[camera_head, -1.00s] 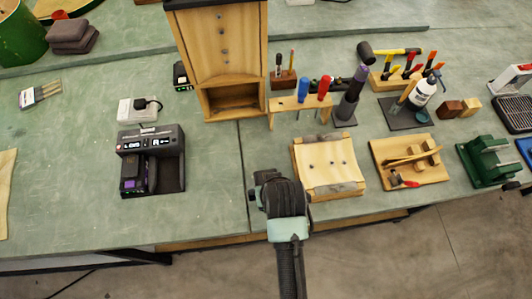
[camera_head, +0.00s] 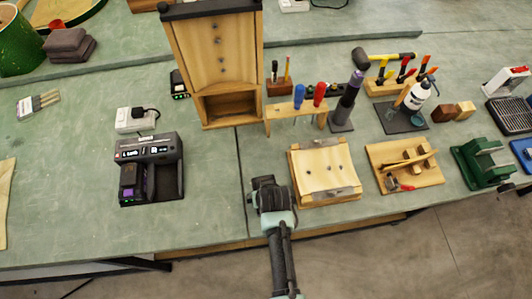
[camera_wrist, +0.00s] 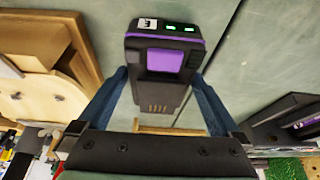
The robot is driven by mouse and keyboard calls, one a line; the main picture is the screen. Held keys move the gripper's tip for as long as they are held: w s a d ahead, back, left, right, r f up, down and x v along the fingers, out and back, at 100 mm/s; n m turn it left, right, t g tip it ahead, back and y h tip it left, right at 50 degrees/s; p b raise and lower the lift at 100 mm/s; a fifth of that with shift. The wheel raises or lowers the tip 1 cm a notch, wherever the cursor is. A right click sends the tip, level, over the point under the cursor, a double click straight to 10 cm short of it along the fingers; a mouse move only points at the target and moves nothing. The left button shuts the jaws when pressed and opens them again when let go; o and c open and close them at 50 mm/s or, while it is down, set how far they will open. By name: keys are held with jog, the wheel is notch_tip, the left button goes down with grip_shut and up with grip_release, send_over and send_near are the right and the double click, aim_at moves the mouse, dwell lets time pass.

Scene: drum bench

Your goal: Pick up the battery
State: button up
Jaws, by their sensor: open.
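A black battery with a purple panel (camera_wrist: 165,60) shows large in the wrist view. Its top end has a white label and green lights. It lies between the two blue fingers of my gripper (camera_wrist: 165,105), which are open on either side of it. I cannot tell whether they touch it. In the head view my gripper (camera_head: 266,185) is over the front of the bench, left of the curved wooden stand, and the battery there cannot be told apart from the dark gripper. A black charger (camera_head: 168,147) stands to the left, with a black and purple battery (camera_head: 132,181) in its left bay.
A tall wooden box (camera_head: 218,60) stands behind my gripper. The curved wooden stand (camera_head: 325,172) is close on its right, with a wooden tool tray (camera_head: 405,165) beyond. The green bench (camera_head: 213,205) is clear between charger and gripper. The bench's front edge is near.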

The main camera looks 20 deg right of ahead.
jog(key=shift+w+f, duration=0.1)
jog(key=shift+f, duration=0.3)
jog(key=shift+w+r, duration=0.1)
grip_shut()
jog(key=shift+r, duration=0.1)
